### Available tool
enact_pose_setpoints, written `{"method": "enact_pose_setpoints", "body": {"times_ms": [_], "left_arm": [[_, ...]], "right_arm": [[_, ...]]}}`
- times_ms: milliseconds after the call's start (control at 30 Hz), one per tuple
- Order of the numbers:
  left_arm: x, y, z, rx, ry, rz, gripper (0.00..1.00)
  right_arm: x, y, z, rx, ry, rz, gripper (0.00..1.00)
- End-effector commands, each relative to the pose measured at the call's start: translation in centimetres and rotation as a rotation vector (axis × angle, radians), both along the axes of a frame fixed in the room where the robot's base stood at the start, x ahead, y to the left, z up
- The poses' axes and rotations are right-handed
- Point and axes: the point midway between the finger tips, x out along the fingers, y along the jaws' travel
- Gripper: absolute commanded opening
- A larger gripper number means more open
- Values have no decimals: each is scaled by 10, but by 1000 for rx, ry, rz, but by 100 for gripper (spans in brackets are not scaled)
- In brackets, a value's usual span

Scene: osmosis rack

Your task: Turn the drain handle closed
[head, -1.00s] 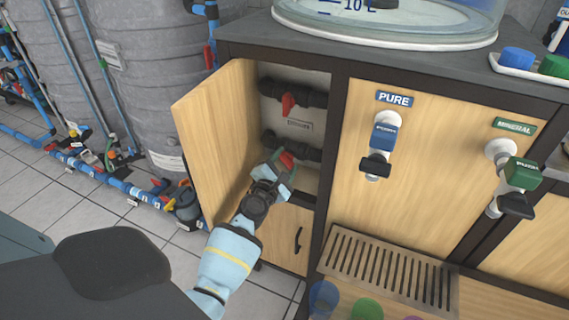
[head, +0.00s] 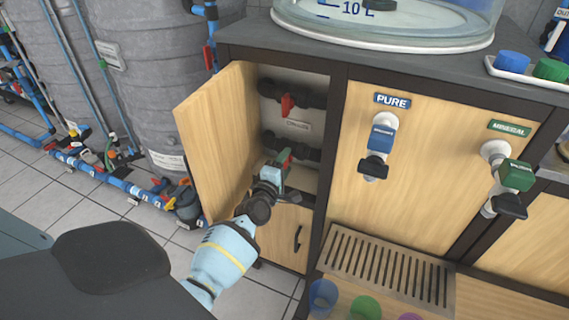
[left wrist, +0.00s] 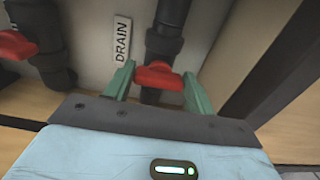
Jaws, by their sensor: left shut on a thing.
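The open cabinet holds two dark horizontal pipes, each with a red handle. My left gripper (head: 281,162) reaches inside and is shut on the lower handle (head: 285,155). In the left wrist view its green fingers (left wrist: 158,86) stand on either side of this red drain handle (left wrist: 157,76), which lies across its dark pipe (left wrist: 165,35). The DRAIN label (left wrist: 122,38) is beside that pipe; in the head view the label (head: 298,126) sits between the two pipes. The gripper partly hides the lower handle in the head view. My right gripper is not in view.
The upper red handle (head: 287,104) is free and shows in the left wrist view too (left wrist: 16,45). The open wooden door (head: 215,140) stands left of my arm. The dark cabinet frame (head: 332,150) and PURE tap (head: 380,145) are to the right.

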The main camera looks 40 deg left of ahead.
Motion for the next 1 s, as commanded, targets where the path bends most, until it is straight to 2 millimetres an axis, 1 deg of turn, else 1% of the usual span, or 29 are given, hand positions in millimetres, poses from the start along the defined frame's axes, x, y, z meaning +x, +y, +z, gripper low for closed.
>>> {"method": "enact_pose_setpoints", "body": {"times_ms": [533,567,700,1000], "left_arm": [[0,0,-1,25,8,0,32],[0,0,-1,25,8,0,58],[0,0,-1,24,7,0,76],[-1,0,0,21,6,0,76]], "right_arm": [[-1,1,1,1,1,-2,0],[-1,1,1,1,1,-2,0],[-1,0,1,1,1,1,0],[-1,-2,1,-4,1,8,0]]}}
